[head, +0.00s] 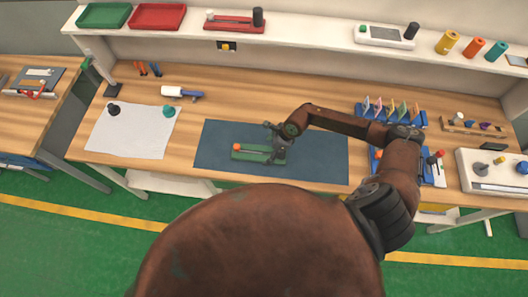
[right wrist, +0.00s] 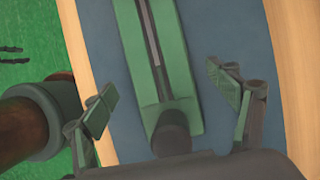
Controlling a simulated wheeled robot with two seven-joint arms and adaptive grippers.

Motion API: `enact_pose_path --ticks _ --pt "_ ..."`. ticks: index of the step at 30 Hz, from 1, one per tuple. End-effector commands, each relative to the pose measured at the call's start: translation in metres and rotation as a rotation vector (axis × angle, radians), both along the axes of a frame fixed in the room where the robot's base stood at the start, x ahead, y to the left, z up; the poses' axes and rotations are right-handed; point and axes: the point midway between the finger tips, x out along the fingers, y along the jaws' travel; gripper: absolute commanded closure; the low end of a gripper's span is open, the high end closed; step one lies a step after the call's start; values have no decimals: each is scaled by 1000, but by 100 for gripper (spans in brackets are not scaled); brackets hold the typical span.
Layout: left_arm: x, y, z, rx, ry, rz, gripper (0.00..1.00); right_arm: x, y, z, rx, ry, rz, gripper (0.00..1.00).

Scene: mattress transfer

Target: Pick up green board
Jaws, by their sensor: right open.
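The green board (head: 246,153) lies flat on the dark blue mat (head: 215,135) in the middle of the table. It has a slot along its length, an orange piece at its left end and a dark knob at its other end. My right gripper (head: 276,145) is over the board's right end. In the right wrist view the gripper (right wrist: 168,95) is open, with one finger on each side of the green board (right wrist: 186,60) and gaps to both. The dark knob (right wrist: 171,135) shows between the fingers, close to the palm. My left gripper is not in view.
A white sheet (head: 133,138) with two knobs lies to the left. A blue rack (head: 390,115) of coloured pieces stands to the right, near my right arm. A shelf (head: 310,36) with trays and cylinders runs along the back. The mat's left part is clear.

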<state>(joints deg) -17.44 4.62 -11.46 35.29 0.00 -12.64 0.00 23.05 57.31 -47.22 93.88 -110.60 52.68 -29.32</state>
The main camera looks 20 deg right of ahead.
Motion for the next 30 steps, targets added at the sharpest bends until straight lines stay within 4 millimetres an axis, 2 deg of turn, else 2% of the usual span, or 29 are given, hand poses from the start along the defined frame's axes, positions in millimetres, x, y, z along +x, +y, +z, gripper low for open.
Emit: enact_pose_path --ticks 6,13,30 --pt "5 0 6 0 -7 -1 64 4 7 -19 1 0 -1 19" --pt "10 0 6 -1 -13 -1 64 4 7 -21 1 -1 0 19" --pt "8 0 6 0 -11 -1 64 5 8 -20 2 -1 -1 58"
